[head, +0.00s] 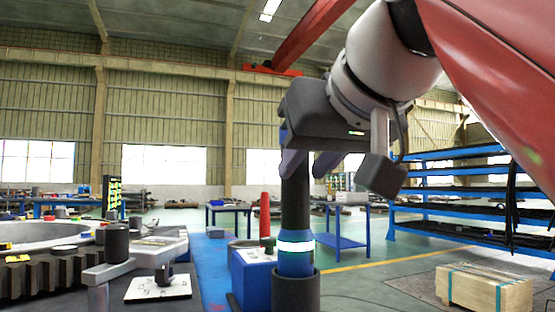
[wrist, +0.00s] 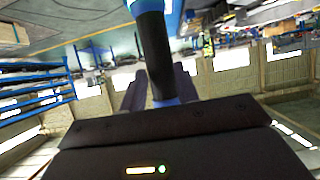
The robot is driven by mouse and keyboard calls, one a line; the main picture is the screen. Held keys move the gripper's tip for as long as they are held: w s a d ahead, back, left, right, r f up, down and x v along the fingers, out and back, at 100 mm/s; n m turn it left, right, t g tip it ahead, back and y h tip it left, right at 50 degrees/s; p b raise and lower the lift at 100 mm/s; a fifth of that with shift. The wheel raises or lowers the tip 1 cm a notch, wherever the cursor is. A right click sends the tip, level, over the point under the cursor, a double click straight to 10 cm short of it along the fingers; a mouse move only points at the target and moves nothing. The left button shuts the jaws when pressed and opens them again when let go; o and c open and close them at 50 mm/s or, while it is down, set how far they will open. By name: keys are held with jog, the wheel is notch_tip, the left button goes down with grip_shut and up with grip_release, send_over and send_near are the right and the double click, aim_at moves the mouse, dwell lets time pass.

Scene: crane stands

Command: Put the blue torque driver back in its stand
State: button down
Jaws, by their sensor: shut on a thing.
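The blue torque driver (head: 296,262) stands upright in the head view, with a long black upper part and a bright white ring around its blue lower body. My gripper (head: 304,168) is shut on the black part near its top. The driver's lower end is hidden by a dark grey cylindrical stand (head: 296,292) at the bottom edge; it appears to go into the stand's mouth, but how deep I cannot tell. In the wrist view the driver (wrist: 155,50) runs between the fingers (wrist: 158,85) toward the top edge. The stand is not clear there.
A blue box (head: 250,275) with a red cylinder (head: 265,215) behind it is close on the left. Further left are a grey bracket (head: 120,262), a white plate (head: 158,288) and a large gear (head: 45,270). A wooden crate (head: 485,288) lies on the floor at right, before blue shelving (head: 465,205).

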jog(key=shift+f, duration=0.3)
jog(key=c, duration=1.2)
grip_release()
jog(key=shift+o, duration=1.2)
jog(key=shift+f, duration=0.15)
jog(key=shift+s, duration=0.1)
jog(key=shift+p+v, duration=0.85)
jog(key=shift+v, duration=1.6)
